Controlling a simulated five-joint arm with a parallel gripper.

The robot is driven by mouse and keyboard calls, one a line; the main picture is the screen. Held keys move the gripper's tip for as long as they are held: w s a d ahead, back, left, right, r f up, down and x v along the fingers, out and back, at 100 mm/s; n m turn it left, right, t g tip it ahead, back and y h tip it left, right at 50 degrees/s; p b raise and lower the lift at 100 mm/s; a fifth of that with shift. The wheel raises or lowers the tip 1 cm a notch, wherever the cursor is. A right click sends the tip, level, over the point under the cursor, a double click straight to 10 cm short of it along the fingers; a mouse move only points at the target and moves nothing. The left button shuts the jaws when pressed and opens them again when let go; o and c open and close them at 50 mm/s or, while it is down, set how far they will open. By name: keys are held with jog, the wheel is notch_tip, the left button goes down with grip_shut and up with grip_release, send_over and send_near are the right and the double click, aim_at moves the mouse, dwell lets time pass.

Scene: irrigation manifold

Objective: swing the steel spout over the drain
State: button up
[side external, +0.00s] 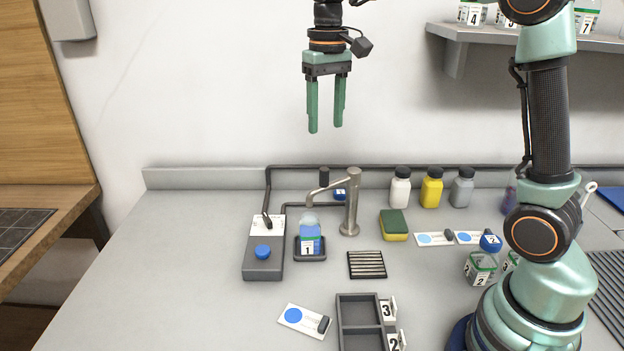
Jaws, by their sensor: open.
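The steel spout (336,192) stands on a round post near the back of the grey bench. Its arm points left, with the tip above or near a bottle marked 1 (310,241) on a small dark stand. The drain (367,264), a dark square slotted grate, lies in the bench in front of the post, to the right of the bottle. My gripper (326,130) is open and empty, fingers pointing down, high above the bench and apart from the spout.
A grey control box (263,258) with a blue knob and a lever sits left of the bottle. A green-yellow sponge (393,225) and several bottles (431,187) stand to the right. A dark divided tray (360,318) is in front. The bench's left side is clear.

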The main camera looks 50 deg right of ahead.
aim_at(324, 169)
notch_tip(324, 169, down, 12)
jog(key=shift+f, duration=0.1)
dwell(0.5)
grip_shut()
dwell(1.3)
